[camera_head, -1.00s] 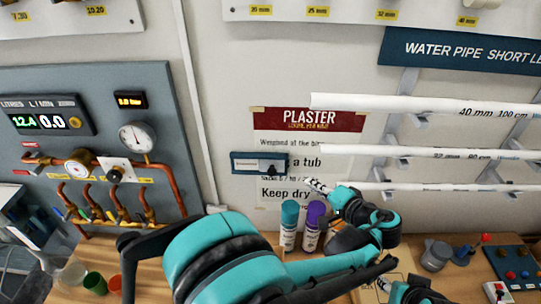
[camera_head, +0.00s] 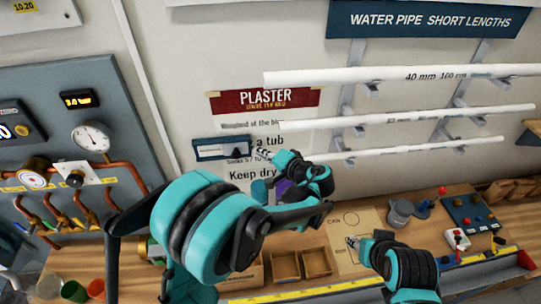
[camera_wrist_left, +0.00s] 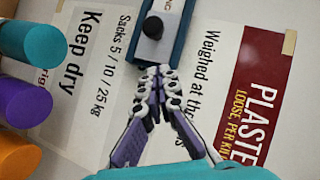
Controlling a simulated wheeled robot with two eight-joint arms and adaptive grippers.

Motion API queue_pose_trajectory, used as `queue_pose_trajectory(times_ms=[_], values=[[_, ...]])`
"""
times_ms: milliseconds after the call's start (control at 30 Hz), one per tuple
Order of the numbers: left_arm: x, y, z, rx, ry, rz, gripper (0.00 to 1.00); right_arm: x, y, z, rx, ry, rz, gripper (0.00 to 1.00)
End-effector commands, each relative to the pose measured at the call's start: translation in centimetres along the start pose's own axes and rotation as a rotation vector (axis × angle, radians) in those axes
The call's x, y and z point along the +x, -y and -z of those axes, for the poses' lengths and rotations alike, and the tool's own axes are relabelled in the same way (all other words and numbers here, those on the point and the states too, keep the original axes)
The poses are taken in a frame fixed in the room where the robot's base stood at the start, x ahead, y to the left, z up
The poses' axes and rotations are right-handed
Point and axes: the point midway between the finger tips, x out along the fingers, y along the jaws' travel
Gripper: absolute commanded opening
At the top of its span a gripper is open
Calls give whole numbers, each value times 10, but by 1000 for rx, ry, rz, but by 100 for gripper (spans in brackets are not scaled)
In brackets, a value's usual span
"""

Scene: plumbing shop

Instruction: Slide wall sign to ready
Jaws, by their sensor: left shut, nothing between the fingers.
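The wall sign (camera_head: 222,148) is a small dark blue frame with a white strip, fixed to the wall over the plaster poster. Its dark knob (camera_head: 237,153) is near the right end, also seen close up in the left wrist view (camera_wrist_left: 153,27). The lettering on the strip is too small or cut off to read. My left gripper (camera_head: 263,152) is shut and empty, just right of the sign. In the left wrist view its fingertips (camera_wrist_left: 157,72) are by the sign's end, near the knob; contact cannot be told. My right gripper (camera_head: 352,242) is low over the bench, its jaws unclear.
White pipes (camera_head: 390,78) on wall brackets stick out right of the sign. The gauge panel (camera_head: 75,135) with copper pipes is at left. Capped tubs, including a purple one (camera_wrist_left: 25,103), stand below the sign, partly behind my left arm. Wooden boxes (camera_head: 285,266) sit on the bench.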

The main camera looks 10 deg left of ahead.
Motion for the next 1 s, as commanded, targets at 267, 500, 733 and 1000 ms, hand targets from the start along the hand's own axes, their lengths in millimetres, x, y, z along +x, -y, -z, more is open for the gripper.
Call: queue_pose_trajectory(times_ms=[267, 500, 733, 1000], values=[[36, 1, -21, 0, 1, 1, 0, -7, 0, 5, 0, 0, 0, 40], [43, 0, -29, 0, 0, 0, 0, -8, 0, 6, 0, 0, 0, 40], [43, 0, -29, 0, -1, 0, 0, -8, 0, 6, 0, 0, 0, 40], [65, 16, -59, -2, 3, 2, 0, 3, 0, -2, 0, 0, 0, 40]])
